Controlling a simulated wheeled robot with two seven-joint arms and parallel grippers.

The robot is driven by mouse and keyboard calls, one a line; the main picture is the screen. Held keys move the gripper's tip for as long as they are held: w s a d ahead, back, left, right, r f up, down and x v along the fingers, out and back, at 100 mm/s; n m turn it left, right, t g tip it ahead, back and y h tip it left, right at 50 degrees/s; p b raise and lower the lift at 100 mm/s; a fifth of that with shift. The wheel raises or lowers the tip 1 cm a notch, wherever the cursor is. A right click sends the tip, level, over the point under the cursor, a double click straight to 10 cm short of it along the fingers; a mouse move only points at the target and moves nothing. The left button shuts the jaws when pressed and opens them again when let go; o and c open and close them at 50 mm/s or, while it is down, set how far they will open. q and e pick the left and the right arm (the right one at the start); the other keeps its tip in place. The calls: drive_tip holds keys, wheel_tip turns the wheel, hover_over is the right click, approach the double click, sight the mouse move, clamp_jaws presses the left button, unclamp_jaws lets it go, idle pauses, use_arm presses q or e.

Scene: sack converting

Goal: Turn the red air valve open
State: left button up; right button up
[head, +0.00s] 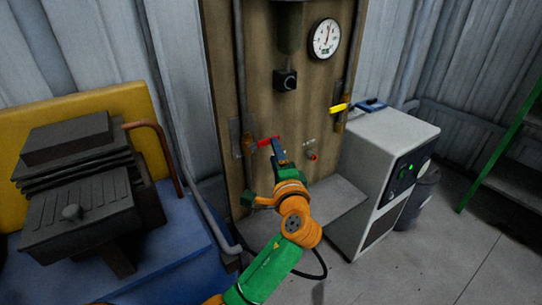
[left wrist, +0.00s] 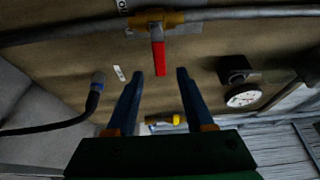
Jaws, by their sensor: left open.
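The red valve handle (head: 267,141) sits on the pipe at the left side of the brown wall panel. In the left wrist view the red handle (left wrist: 158,57) sticks out from a brass valve body (left wrist: 156,19) on a grey pipe. My left gripper (head: 278,147) is at the handle in the head view and partly overlaps it. In the left wrist view the left gripper (left wrist: 160,74) is open, with the handle's free end between its two fingertips and a gap on each side. My right gripper is not in view.
A yellow handle (head: 340,107) and a round gauge (head: 324,39) are on the panel's right. A white cabinet (head: 372,160) stands at right. Dark machinery on a blue base (head: 170,262) stands at left. In the left wrist view a black hose (left wrist: 62,127) is at left.

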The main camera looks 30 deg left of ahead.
use_arm(q)
drive_tip(key=x, duration=0.6)
drive_tip(key=shift+w+a, duration=0.25)
drive_tip(key=shift+a, duration=0.05)
clamp_jaws()
drive_tip(key=shift+f, duration=0.1)
idle(0.8)
